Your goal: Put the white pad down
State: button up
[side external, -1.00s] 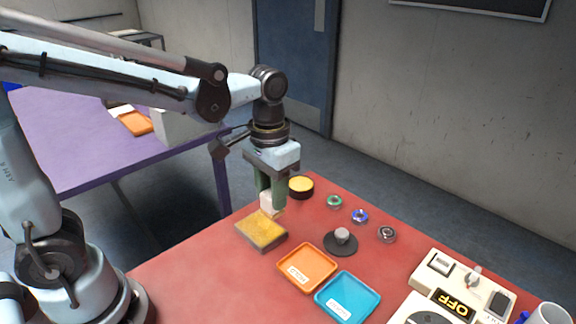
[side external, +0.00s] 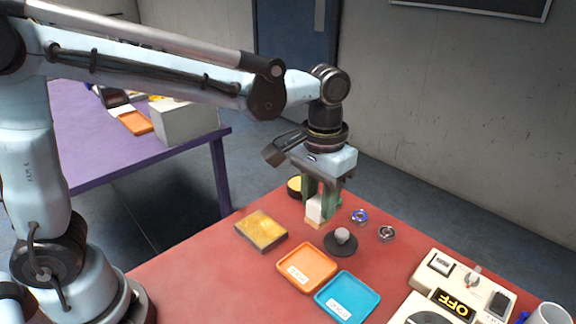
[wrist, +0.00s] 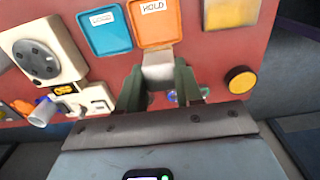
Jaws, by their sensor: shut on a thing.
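The white pad (side external: 314,209) is a small white block with a tan lower edge. My gripper (side external: 320,203) is shut on it, with a green finger on each side, and holds it over the red table between the yellow-topped sponge block (side external: 262,230) and the blue-centred ring (side external: 359,216). In the wrist view the white pad (wrist: 158,68) sits between the green fingertips of my gripper (wrist: 160,82). I cannot tell whether its underside touches the table. The green ring seen earlier is hidden behind my gripper in the side view.
A dark round piece with a grey knob (side external: 341,240) stands close to the right. An orange tray (side external: 307,285) and a blue tray (side external: 347,312) lie in front. A round yellow-topped tin (side external: 294,186) is behind. A machine reading OFF (side external: 440,285) stands at right.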

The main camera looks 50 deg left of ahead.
jog(key=w+a+f, duration=0.2)
jog(key=a, duration=0.1)
jog(key=w+a+f, duration=0.2)
jog(key=a, duration=0.1)
jog(key=w+a+f, duration=0.2)
jog(key=w+f, duration=0.1)
jog(key=shift+a, duration=0.4)
jog(key=shift+f, duration=1.95)
jog(key=shift+f, duration=0.15)
jog(key=o, duration=1.1)
